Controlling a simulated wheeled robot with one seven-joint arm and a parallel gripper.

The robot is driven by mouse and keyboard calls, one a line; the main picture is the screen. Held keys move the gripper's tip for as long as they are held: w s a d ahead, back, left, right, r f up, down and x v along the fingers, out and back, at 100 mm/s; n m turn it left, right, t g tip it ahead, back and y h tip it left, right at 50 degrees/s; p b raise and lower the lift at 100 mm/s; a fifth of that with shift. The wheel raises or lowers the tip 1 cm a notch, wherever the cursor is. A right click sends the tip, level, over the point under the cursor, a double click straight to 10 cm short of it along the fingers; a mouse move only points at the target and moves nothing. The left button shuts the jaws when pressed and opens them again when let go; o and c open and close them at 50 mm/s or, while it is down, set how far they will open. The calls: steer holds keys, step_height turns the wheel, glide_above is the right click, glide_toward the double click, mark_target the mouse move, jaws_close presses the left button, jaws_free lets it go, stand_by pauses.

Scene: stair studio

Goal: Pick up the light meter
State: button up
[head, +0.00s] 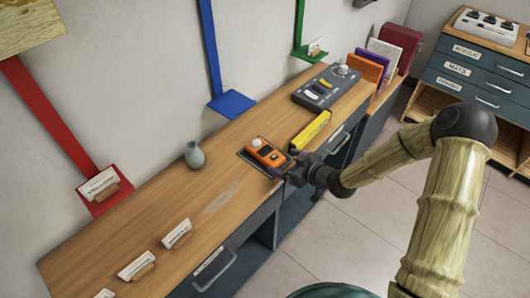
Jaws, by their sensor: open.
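The light meter (267,152) is an orange handheld device with a pale round dome at one end and a dark face. It lies on a dark mat (243,155) on the wooden counter, near the front edge. My gripper (288,172) is open, at the meter's right end, close beside it. From this view I cannot tell whether the fingers touch the meter or stand around its end. The gripper hides part of the meter's right end and the mat's corner.
A yellow bar-shaped object (311,130) lies right of the meter. A grey control box (328,87) sits farther back. A grey-green vase (194,155) stands left of the meter. Card holders (177,234) line the counter's (120,225) front left. Upright folders (369,66) stand at the far end.

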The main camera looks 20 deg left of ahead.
mark_target(276, 158)
steer(key=shift+x, duration=1.1)
steer(key=shift+p+x, duration=0.55)
steer(key=shift+x, duration=2.05)
steer(key=shift+w+d+f, duration=0.1)
steer(key=shift+w+d, duration=0.05)
steer(key=shift+d, duration=0.05)
steer(key=c, duration=1.1)
steer(key=shift+c, duration=0.2)
step_height(276, 158, up, 10)
steer(key=shift+r, duration=0.1)
